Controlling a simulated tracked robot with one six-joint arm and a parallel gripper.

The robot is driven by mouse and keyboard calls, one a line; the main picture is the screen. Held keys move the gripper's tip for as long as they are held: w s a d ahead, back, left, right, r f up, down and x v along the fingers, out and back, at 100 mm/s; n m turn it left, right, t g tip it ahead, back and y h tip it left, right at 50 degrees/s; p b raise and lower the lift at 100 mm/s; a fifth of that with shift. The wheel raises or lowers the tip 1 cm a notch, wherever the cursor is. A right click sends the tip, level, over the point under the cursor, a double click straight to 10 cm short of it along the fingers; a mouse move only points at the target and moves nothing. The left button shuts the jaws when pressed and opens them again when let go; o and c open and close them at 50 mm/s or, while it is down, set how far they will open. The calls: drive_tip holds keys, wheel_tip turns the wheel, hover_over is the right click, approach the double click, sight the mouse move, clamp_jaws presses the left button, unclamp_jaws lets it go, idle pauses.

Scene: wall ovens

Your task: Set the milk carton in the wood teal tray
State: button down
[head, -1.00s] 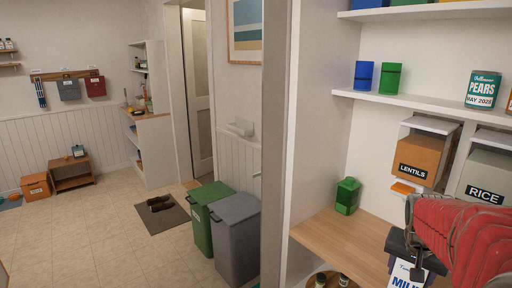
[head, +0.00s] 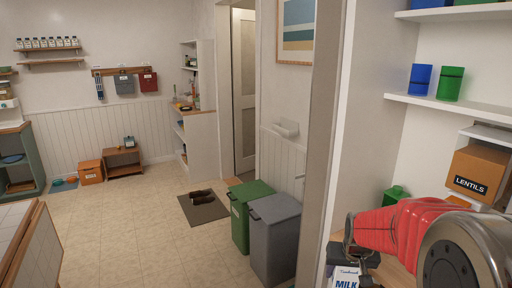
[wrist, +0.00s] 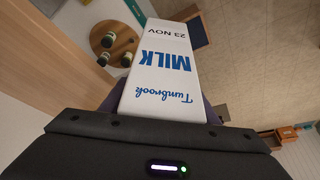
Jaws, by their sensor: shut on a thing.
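The milk carton (head: 346,279) is white with blue lettering, and only its upper part shows at the bottom edge of the head view. In the wrist view the carton (wrist: 160,72) stretches away from the jaws, its printed face towards the camera. My gripper (head: 352,258) is shut on the carton near one end and holds it beside the pantry shelving. The jaw tips are largely hidden behind the carton. I cannot make out a wood teal tray for certain in either view.
Grey bin (head: 275,238) and green bin (head: 246,210) stand left of the pantry wall. A round wooden board with small jars (wrist: 108,40) lies near the carton. A tiled-top counter (head: 25,240) is at lower left. The floor between is mostly clear, with a shoe mat (head: 202,207).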

drive_tip(key=a+f+n, duration=0.2)
drive_tip(key=a+f, duration=0.2)
drive_tip(key=a, duration=0.6)
drive_tip(key=shift+w+a+y, duration=0.15)
drive_tip(key=shift+w+y, duration=0.2)
drive_tip(key=shift+y, duration=0.05)
drive_tip(key=s+f, duration=0.3)
drive_tip(key=f, duration=1.1)
drive_tip(key=shift+s, duration=0.35)
drive_tip(key=shift+r, duration=0.1)
